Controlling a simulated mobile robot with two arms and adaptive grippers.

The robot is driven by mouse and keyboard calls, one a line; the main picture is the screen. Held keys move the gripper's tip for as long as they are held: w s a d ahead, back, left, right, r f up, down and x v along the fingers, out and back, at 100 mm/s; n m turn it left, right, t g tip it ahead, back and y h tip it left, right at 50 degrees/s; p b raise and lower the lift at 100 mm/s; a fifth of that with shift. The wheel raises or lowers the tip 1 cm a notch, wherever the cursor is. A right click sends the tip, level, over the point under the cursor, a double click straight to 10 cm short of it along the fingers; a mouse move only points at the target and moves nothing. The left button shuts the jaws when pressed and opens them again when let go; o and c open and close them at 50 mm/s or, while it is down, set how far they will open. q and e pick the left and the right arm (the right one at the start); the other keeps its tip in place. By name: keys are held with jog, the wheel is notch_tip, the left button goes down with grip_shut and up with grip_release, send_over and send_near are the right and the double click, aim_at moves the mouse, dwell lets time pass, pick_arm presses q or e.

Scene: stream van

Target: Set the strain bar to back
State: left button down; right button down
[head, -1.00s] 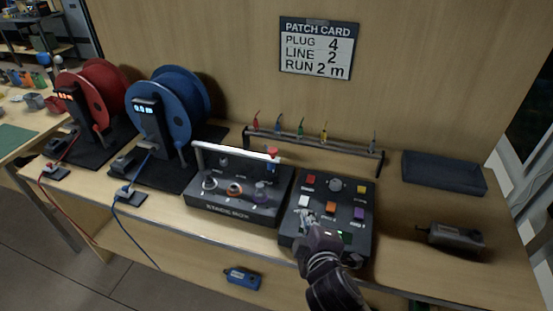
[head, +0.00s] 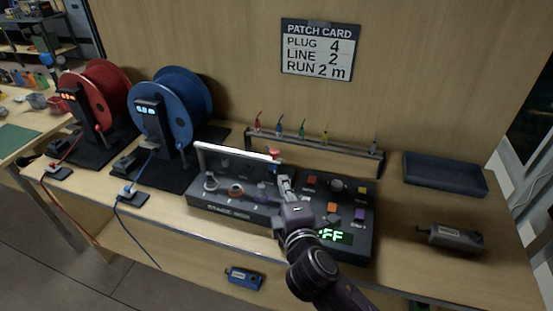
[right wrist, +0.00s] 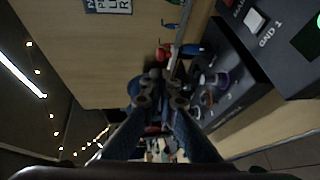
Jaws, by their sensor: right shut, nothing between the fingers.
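The stage box (head: 232,209) is dark, with a row of round sockets. A white bar (head: 235,151), which looks like the strain bar, runs raised along its back edge. My right gripper (head: 284,182) is shut and empty, over the gap between the stage box and the button box, just in front of the bar's right end. I see no clear contact with the bar. The right wrist view shows the closed fingertips (right wrist: 160,88) beside the stage box's sockets (right wrist: 210,88). The gripper hides part of the stage box's right side. My left gripper is out of view.
The button box (head: 352,232) stands just right, its green display partly hidden, showing "FF". A rack (head: 350,153) with coloured plugs stands behind. Red (head: 104,90) and blue (head: 185,100) cable reels stand left. A grey tray (head: 445,173) and grey device (head: 450,237) lie right.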

aim_at(275, 154)
jog(key=p+x, duration=0.2)
jog(key=x, duration=0.9)
jog(key=shift+w+a+f, duration=0.1)
jog(key=shift+w+f, duration=0.05)
jog(key=shift+w, duration=0.25)
